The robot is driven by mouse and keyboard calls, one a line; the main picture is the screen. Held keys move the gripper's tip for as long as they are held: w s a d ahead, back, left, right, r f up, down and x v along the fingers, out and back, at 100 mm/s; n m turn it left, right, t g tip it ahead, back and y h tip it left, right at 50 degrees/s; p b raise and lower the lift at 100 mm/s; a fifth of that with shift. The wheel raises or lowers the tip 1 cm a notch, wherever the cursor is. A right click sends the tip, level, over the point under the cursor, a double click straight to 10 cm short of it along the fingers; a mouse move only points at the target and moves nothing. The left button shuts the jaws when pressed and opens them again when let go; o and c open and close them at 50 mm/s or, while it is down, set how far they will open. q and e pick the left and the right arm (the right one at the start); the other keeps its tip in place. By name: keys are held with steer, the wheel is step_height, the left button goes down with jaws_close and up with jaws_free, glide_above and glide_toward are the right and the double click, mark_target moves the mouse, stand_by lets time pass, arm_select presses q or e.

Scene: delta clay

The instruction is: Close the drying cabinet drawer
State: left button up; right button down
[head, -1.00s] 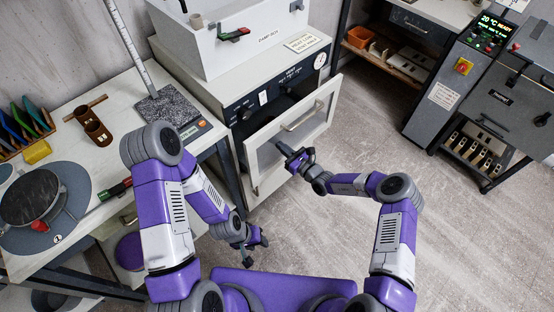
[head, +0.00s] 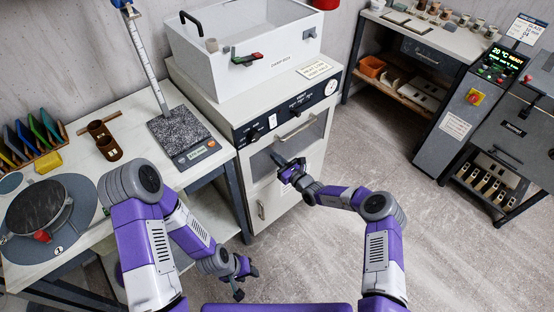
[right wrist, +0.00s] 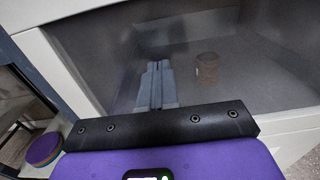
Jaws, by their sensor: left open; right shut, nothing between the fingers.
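The drying cabinet (head: 242,115) stands at the middle back with knobs and a dial along its top. Its drawer front (head: 262,163), a white frame with a glass pane and a bar handle (head: 297,127), sits in or very near the cabinet face; I cannot tell if a small gap is left. My right gripper (head: 280,160) is shut and empty, its tips at the pane below the handle. In the right wrist view the shut fingers (right wrist: 156,85) point at the pane, with a brown cylinder (right wrist: 207,70) behind it. My left gripper (head: 245,282) is open and empty, low beside the worktable.
A white damp box (head: 240,65) stands on the cabinet. A grey machine (head: 470,110) stands at right. The floor between is clear.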

steer(key=shift+a+r, duration=0.2)
steer(key=shift+r, duration=0.1)
steer(key=p+v, duration=0.5)
steer(key=v, duration=0.9)
steer(key=shift+d+f, duration=0.2)
steer(key=shift+f, duration=0.1)
